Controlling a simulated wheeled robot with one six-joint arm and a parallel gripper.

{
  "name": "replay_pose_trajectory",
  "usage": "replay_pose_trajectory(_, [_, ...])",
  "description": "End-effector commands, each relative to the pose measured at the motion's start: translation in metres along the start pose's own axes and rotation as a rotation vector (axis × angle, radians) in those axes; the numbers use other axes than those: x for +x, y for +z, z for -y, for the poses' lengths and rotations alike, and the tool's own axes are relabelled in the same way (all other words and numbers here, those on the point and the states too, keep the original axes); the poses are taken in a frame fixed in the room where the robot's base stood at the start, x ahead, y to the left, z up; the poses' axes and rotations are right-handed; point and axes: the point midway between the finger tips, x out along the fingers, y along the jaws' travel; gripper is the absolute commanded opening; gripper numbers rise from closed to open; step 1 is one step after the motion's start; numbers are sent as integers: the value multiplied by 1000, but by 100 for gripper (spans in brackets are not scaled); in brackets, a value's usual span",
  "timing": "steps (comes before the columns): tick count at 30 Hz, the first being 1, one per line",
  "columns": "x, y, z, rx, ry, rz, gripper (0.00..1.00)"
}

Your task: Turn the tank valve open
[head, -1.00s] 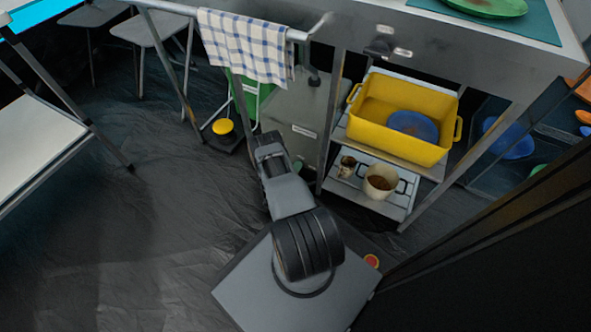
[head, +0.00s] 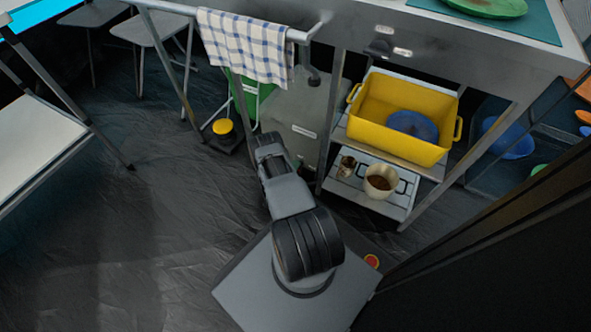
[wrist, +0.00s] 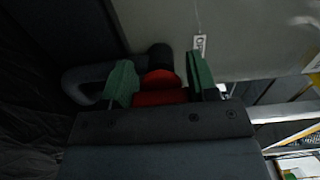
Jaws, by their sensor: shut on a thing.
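A red valve knob (wrist: 160,88) sits between the two green fingertips of my gripper (wrist: 163,82) in the wrist view. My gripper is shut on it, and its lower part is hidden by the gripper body. A dark curved pipe (wrist: 88,78) runs beside the knob. In the head view my gripper (head: 268,143) reaches down beside a grey-green tank or cabinet (head: 303,112) under the counter. The knob is hidden there by my arm, and I cannot tell how far it is turned.
A checked towel (head: 243,45) hangs on the rail above. A shelf at right holds a yellow tub (head: 400,140) and a pot (head: 380,182). A yellow-topped object (head: 223,127) stands on the floor left of my gripper. Open floor lies at left.

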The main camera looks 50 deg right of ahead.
Motion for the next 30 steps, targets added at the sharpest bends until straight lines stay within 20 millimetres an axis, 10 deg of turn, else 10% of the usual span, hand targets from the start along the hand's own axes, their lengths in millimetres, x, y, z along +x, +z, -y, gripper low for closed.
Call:
replay_pose_trajectory(2, [1,0,0,1,0,-4,30])
replay_pose_trajectory(3, [1,0,0,1,0,-4,55])
replay_pose_trajectory(10, [0,1,0,1,0,0,77])
replay_pose_trajectory(20, [-4,1,1,0,0,1,79])
replay_pose_trajectory(30, [-63,1,3,-2,1,7,79])
